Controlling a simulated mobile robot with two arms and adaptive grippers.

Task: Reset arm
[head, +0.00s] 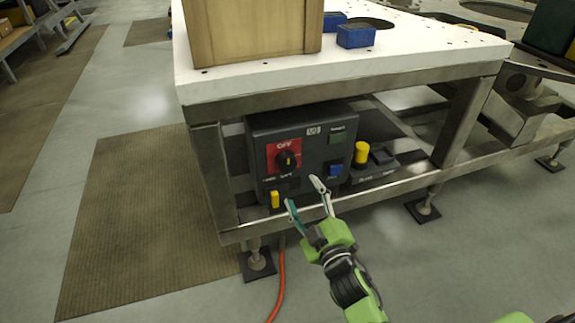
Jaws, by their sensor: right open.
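My right gripper (306,198) is open and empty. It is low in front of the control box (311,120) under the white-topped table, with its two fingers pointing up toward the box's lower edge. I cannot tell whether a fingertip touches the box. My left gripper is not in view.
The white tabletop (420,48) holds a wooden box (250,30) and blue blocks (356,36). Metal legs and a crossbar (390,185) frame the space. An orange cable (281,280) runs along the floor. Floor at left is open, with a brown mat (140,220).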

